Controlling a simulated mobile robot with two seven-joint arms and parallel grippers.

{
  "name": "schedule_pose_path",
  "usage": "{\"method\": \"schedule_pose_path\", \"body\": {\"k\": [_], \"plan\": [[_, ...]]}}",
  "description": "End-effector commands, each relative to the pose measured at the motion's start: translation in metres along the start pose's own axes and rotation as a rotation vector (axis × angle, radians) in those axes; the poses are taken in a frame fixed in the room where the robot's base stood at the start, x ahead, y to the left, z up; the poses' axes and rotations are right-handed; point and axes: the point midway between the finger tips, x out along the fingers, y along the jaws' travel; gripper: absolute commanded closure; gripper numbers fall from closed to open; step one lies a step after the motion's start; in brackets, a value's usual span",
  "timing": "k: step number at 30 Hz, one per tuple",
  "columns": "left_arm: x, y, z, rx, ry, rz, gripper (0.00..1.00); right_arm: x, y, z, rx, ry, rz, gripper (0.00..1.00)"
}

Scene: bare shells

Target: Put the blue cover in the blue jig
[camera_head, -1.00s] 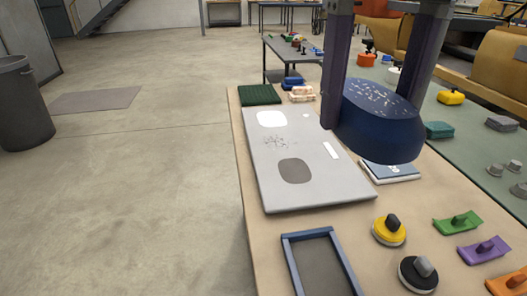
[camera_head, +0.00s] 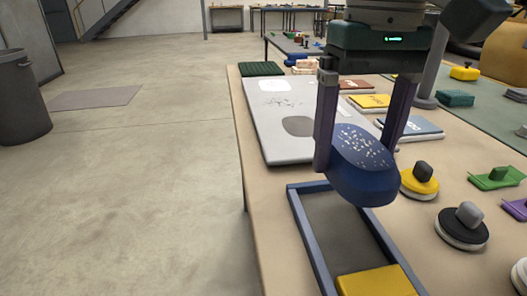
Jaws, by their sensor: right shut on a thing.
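My right gripper (camera_head: 355,155) is shut on the blue cover (camera_head: 364,182), a rounded dark blue shell with pale speckles on its upper face. One finger is on each side of it. The cover is tilted and appears to hang above the table, over the far right part of a blue-edged frame. That frame (camera_head: 308,230) has a grey floor and looks like the blue jig. A yellow block (camera_head: 376,282) shows at its near end, cut off by the picture's edge. The cover and fingers hide part of the frame's far right corner. My left gripper is not in view.
A pale panel (camera_head: 272,130) with a grey oval lies behind the frame. To the right are a yellow knobbed disc (camera_head: 420,183), a black knobbed disc (camera_head: 462,228) and a green handled piece (camera_head: 497,178). Open floor (camera_head: 130,210) lies left of the table edge.

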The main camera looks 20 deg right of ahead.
Motion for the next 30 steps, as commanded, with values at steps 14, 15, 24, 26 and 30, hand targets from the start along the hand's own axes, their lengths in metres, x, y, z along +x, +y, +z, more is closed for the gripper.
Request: {"method": "schedule_pose_path", "body": {"k": [14, 15, 24, 26, 30], "plan": [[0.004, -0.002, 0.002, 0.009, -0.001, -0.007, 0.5, 0.061, -0.001, 0.001, 0.001, -0.003, 0.0, 0.75], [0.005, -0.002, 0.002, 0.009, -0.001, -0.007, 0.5, 0.067, -0.001, 0.001, 0.001, -0.003, -0.001, 0.75], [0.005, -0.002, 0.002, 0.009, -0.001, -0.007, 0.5, 0.073, -0.001, 0.0, -0.001, 0.002, 0.0, 0.75], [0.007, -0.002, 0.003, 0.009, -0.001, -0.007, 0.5, 0.075, -0.001, -0.001, 0.0, 0.002, 0.0, 0.75], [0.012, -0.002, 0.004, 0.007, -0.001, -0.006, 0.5, 0.079, -0.001, -0.001, 0.0, 0.003, 0.0, 0.75]]}}
